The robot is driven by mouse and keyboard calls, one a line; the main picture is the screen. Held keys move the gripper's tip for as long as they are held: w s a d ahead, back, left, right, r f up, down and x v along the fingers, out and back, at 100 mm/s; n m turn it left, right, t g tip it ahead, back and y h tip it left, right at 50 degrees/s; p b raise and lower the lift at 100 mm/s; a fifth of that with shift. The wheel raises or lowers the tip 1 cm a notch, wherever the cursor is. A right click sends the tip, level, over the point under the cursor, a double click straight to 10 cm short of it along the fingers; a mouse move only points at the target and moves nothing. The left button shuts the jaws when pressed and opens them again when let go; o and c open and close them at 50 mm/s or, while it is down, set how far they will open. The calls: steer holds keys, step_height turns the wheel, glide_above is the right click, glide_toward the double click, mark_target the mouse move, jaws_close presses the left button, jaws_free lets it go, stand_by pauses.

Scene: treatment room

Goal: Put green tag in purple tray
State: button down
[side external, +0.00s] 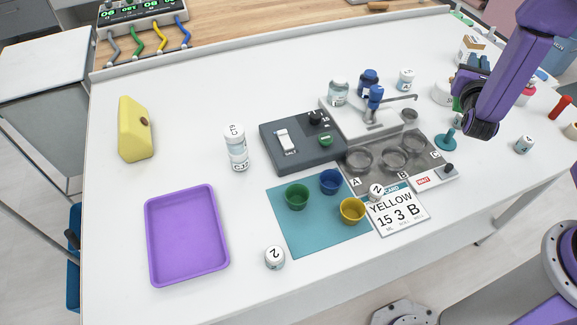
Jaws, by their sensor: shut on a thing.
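The purple tray (187,235) lies flat on the white table at the left front, and it is empty. My gripper (458,98) is at the right, above the table's far right part and well away from the tray. It is shut, with a small green piece, which looks like the green tag (457,104), showing at its jaws. My purple wrist and the dark gripper body hide most of it, so its shape is not clear.
A teal mat (290,232) holds green, blue and yellow cups. A grey device (290,155), a metal station with glass dishes (360,158), a white bottle (236,150) and a yellow wedge (134,130) stand around. The table left of the mat is mostly clear.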

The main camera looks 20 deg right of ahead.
steer(key=s+d+f+m+g+h, duration=0.1)
steer(key=s+f+m+g+h, duration=0.15)
steer(key=s+m+g, duration=0.5)
steer(key=s+d+f+m+g+h, duration=0.1)
steer(key=s+f+m+g+h, duration=0.15)
steer(key=s+m+g, duration=0.45)
steer(key=s+a+f+m+g+y, duration=0.1)
steer(key=s+a+m+g+y, duration=0.5)
steer(key=a+g, duration=0.25)
steer(key=s+a+f+m+g+y, duration=0.1)
steer(key=s+a+m+g+y, duration=0.2)
steer(key=s+a+g+y, duration=0.55)
steer(key=w+a+m+t+y, duration=0.2)
steer(key=a+m+y, duration=0.45)
steer(key=a, duration=0.65)
steer(key=w+a+m+t+y, duration=0.2)
steer(key=a+m+y, duration=0.4)
steer(key=a, duration=0.6)
steer(key=w+a+r+m+t+y, duration=0.3)
steer(key=w+a+m+t+y, duration=0.15)
steer(key=w+a+t, duration=0.25)
steer(key=w+a+r+m+t+y, duration=0.3)
steer(key=w+a+m+t+y, duration=0.15)
steer(key=w+a+t, duration=0.25)
steer(key=w+a+f, duration=0.7)
steer(key=a+f, duration=0.5)
steer(key=shift+w+f+h, duration=0.25)
steer(key=shift+w+h, duration=0.15)
